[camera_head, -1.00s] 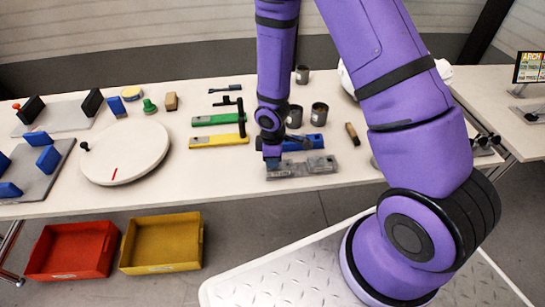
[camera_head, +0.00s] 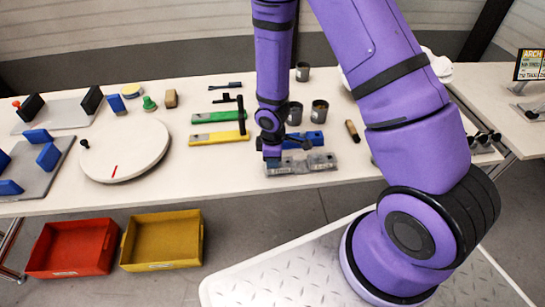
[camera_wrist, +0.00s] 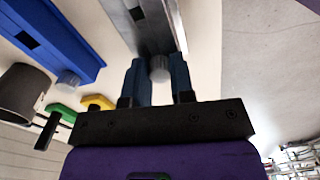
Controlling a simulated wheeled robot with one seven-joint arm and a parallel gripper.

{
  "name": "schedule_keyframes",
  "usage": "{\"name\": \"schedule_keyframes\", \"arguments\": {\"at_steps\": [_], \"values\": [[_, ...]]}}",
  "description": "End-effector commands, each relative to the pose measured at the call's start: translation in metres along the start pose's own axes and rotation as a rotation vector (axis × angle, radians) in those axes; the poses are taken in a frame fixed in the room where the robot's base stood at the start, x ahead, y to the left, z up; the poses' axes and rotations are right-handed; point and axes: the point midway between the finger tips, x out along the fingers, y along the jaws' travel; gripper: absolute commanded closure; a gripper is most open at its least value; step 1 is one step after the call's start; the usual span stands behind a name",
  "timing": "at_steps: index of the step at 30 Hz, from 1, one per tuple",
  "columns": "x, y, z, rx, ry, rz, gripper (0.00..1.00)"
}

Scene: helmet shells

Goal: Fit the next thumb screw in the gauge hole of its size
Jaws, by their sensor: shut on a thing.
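My gripper (camera_wrist: 158,82) is shut on a small grey thumb screw (camera_wrist: 159,67), its round knob between the two fingertips. In the head view my gripper (camera_head: 272,162) is low at the left end of the grey gauge block (camera_head: 322,163). In the wrist view the screw is at the near end of the grey gauge block (camera_wrist: 150,25); its shank and the hole are hidden, so I cannot tell how far it is in. The blue gauge block (camera_wrist: 55,38) has another grey knob (camera_wrist: 68,77) at its end. The green (camera_head: 213,117) and yellow (camera_head: 210,138) gauge blocks lie to the left.
Several dark cups, one of them open-topped (camera_head: 320,112), stand behind the blocks. A wooden piece (camera_head: 352,131) lies to the right. A round white disc (camera_head: 130,150) lies left. Red (camera_head: 75,248) and yellow (camera_head: 162,241) bins are on the floor. The table front is clear.

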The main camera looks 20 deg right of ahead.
Motion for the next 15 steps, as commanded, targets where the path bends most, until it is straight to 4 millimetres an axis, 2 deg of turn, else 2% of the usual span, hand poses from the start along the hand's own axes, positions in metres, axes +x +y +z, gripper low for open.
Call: {"name": "schedule_keyframes", "arguments": {"at_steps": [7, 8, 11, 15], "values": [[0.0002, 0.0001, -0.0001, 0.0, 0.0, 0.0, 0.98], [0.0002, 0.0001, -0.0001, 0.0, 0.0, 0.0, 0.73], [0.0001, 0.0001, -0.0001, 0.0, 0.0, 0.0, 0.5], [0.0001, 0.0, -0.0001, 0.0, 0.0, 0.0, 0.48]]}}
